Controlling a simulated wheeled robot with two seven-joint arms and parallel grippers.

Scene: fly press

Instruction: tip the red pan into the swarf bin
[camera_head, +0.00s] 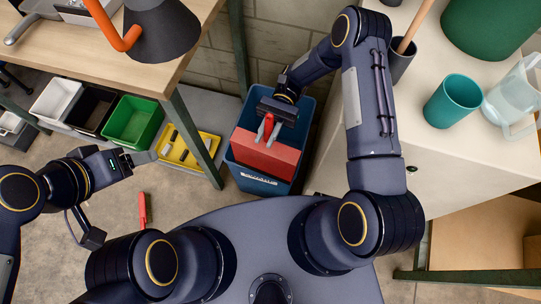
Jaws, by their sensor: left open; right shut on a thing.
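The red pan (265,153) is over the mouth of the blue swarf bin (262,186), within its rim as seen from above. A broad red face of the pan is turned toward me; I cannot tell its exact tilt or whether anything is in it. My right gripper (269,126) is shut on the pan at its handle, at the pan's far side. My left gripper (146,157) is open and empty, left of the bin and apart from it. The inside of the bin is mostly hidden by the pan and my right gripper.
A wooden bench (160,75) with a dark lamp is at upper left, its green leg beside the bin. Green (132,121) and yellow (188,150) trays sit below it. A light cabinet (450,150) with a teal cup (453,101) stands right. A red-handled thing (143,209) lies on the floor.

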